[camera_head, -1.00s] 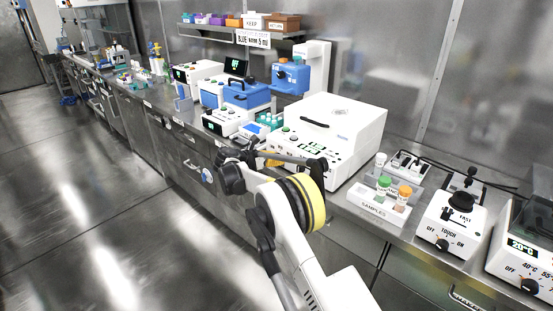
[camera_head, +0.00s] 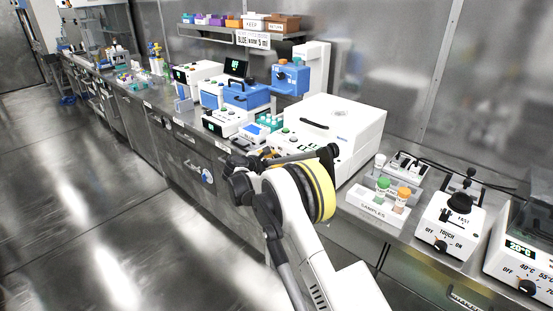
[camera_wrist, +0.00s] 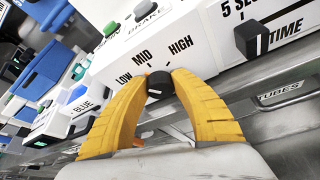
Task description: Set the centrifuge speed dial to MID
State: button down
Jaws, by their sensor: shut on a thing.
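The centrifuge (camera_head: 345,125) is the large white box on the bench in the head view; my arm hides part of its front panel. In the wrist view its speed dial (camera_wrist: 160,84) is a black knob with a white mark, below the printed words LOW, MID and HIGH (camera_wrist: 180,45). My gripper (camera_wrist: 160,82) has its yellow fingers closed on both sides of the dial. The white mark is seen at a slant, and I cannot tell for sure which word it points to. In the head view the fingers are mostly hidden behind my arm.
In the wrist view a second black knob (camera_wrist: 252,38) marked TIME is at the right, and a grey button (camera_wrist: 145,8) marked BRAKE is above. In the head view a samples rack (camera_head: 372,207) stands right of the centrifuge. Blue and white devices stand to its left.

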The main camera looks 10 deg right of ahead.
jog(key=shift+f+m+t+y, duration=0.1)
jog(key=shift+m+t+y, duration=0.2)
jog(key=shift+m+t, duration=0.7)
jog(key=shift+m+t+b, duration=0.4)
jog(key=shift+m+b, duration=0.05)
jog(key=shift+m, duration=0.85)
jog(key=c, duration=1)
grip_release()
jog(key=shift+s, duration=0.1)
jog(key=v, duration=1.2)
jog(key=shift+d, duration=0.15)
